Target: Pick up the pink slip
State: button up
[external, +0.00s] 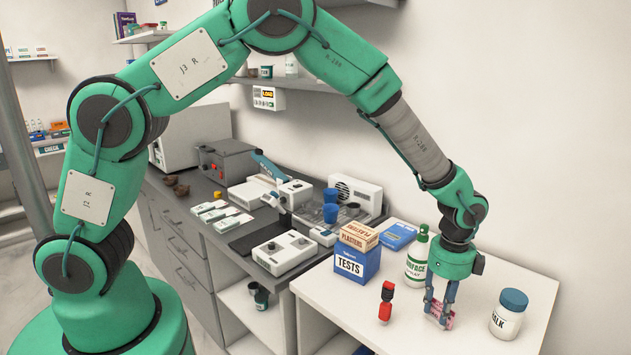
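The pink slip (441,318) is a small pink piece with markings, low over the right-hand white table. My gripper (440,307) points straight down, with its fingertips at the slip. The fingers hide part of the slip. A gap shows between the fingers, but I cannot tell whether they press on the slip or stand open around it. I also cannot tell whether the slip touches the tabletop.
A red bottle (386,302) stands left of my gripper, a white jar with a blue lid (508,316) right. A green-and-white spray bottle (416,262) and the TESTS box (357,264) stand behind. The white table's (470,345) front is clear.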

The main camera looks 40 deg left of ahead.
jog(key=shift+f, duration=0.2)
dwell(0.4)
grip_shut()
